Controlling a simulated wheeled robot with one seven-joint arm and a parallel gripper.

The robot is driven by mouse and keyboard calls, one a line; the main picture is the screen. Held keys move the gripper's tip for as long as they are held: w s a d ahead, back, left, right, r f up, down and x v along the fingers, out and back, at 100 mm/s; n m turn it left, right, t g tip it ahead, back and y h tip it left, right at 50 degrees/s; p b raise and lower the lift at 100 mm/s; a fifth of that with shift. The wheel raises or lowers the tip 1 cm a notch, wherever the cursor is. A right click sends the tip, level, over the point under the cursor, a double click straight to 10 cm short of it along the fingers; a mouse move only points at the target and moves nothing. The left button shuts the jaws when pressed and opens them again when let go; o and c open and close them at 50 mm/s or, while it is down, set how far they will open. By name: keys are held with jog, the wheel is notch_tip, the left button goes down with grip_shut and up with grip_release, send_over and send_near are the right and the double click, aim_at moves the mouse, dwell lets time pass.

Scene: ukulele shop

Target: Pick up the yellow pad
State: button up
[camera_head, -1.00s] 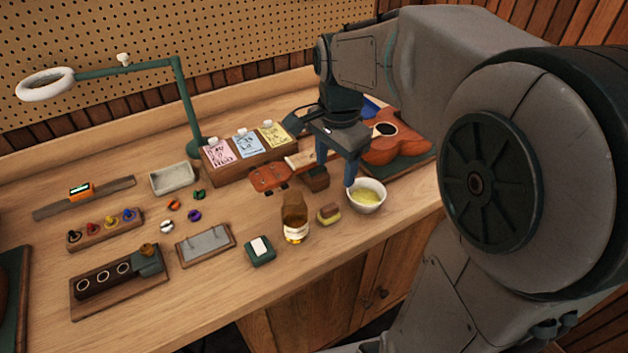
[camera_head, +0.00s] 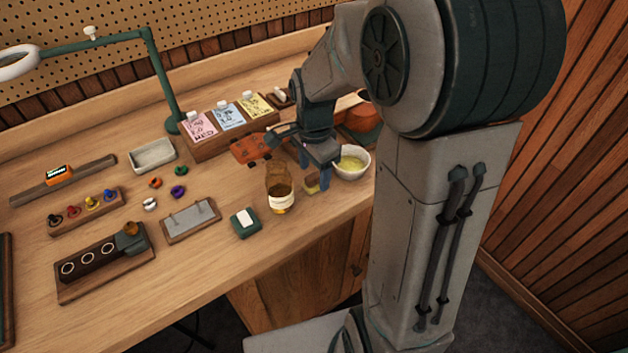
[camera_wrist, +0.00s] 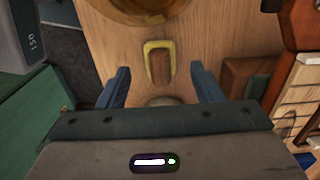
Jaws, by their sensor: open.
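The yellow pad (camera_head: 311,187) has a brown top and a yellow base. It lies on the workbench between the amber jar (camera_head: 280,190) and the white bowl (camera_head: 352,163). In the wrist view the pad (camera_wrist: 160,64) is centred a little beyond my fingertips. My gripper (camera_head: 315,170) is open and points down above the pad, partly hiding it in the head view. In the wrist view the fingers of my gripper (camera_wrist: 160,84) are spread wide, one to each side of the pad's line, with nothing held.
A ukulele (camera_head: 362,118) lies behind, partly hidden by my arm. A green box with a white top (camera_head: 245,222) and a grey tray (camera_head: 190,221) stand to the left. The bench's front edge is close to the pad.

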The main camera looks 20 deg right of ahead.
jog(key=shift+f, duration=1.35)
jog(key=c, duration=1.1)
jog(key=shift+o, duration=0.2)
jog(key=shift+w+r, duration=0.1)
jog(key=shift+r, duration=0.4)
jog(key=r, duration=0.2)
jog(key=d+r, duration=0.1)
jog(key=shift+r, duration=0.35)
jog(key=s+d+r+b, duration=0.1)
jog(key=d+r, duration=0.5)
jog(key=d, duration=0.4)
jog(key=shift+d+r, duration=0.2)
jog(key=shift+d, duration=0.1)
